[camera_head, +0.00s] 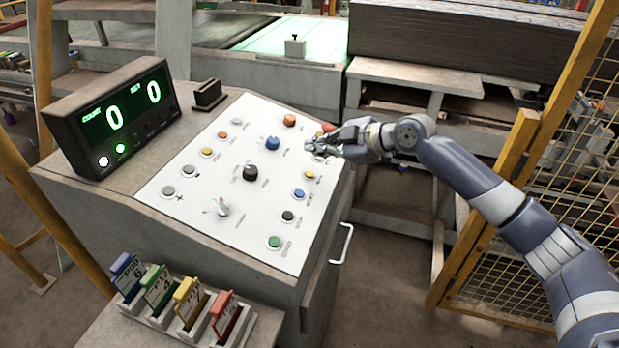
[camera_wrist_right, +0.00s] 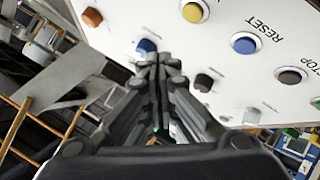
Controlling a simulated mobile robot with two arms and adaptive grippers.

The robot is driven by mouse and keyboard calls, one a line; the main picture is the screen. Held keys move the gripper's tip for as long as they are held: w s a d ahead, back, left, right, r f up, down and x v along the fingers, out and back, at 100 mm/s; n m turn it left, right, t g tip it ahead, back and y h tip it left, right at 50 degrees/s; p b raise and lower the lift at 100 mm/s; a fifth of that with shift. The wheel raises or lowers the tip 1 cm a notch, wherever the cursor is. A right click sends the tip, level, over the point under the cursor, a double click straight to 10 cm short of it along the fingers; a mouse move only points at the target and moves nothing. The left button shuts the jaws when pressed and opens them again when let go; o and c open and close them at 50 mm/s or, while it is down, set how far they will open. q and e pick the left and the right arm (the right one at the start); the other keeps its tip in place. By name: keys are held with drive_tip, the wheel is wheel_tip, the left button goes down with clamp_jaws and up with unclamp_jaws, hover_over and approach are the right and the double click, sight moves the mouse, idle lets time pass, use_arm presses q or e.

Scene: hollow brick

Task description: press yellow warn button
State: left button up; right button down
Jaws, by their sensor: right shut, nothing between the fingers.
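The sloped white control panel (camera_head: 215,185) holds two yellow round buttons. One yellow button (camera_head: 309,174) is in the right column, just above a blue button; its label is too small to read. It also shows in the right wrist view (camera_wrist_right: 193,10), at the top, beside the blue button marked RESET (camera_wrist_right: 246,42). The other yellow button (camera_head: 206,152) is in the left column. My right gripper (camera_head: 312,147) is shut and empty over the panel's upper right, a little above the right yellow button in the picture. Its fingertips (camera_wrist_right: 152,58) overlap a blue knob in the wrist view. My left gripper is not in view.
Orange (camera_head: 289,120), blue (camera_head: 272,143) and black (camera_head: 250,172) knobs stand up from the panel. A display box (camera_head: 115,115) stands at left. Coloured cards (camera_head: 190,303) fill a rack in front. A yellow mesh fence (camera_head: 540,200) is at right.

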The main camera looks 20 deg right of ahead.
sight(309, 174)
drive_tip(key=f, duration=0.1)
drive_tip(key=f+b, duration=0.1)
drive_tip(key=a+f+b, duration=0.1)
drive_tip(key=f, duration=0.1)
drive_tip(key=shift+w, duration=0.25)
drive_tip(key=shift+w+a+f, duration=0.1)
drive_tip(key=shift+w+f, duration=0.05)
drive_tip(key=shift+f, duration=0.25)
idle(0.8)
drive_tip(key=shift+f+b, duration=0.35)
drive_tip(key=shift+b, duration=0.15)
drive_tip(key=shift+a+f+b, duration=0.15)
drive_tip(key=shift+f+b, duration=0.2)
drive_tip(key=shift+f, duration=0.05)
idle(0.4)
drive_tip(key=shift+r, duration=0.1)
drive_tip(key=shift+d+r+p, duration=0.2)
drive_tip(key=shift+r+p, duration=0.3)
drive_tip(key=shift+r, duration=0.2)
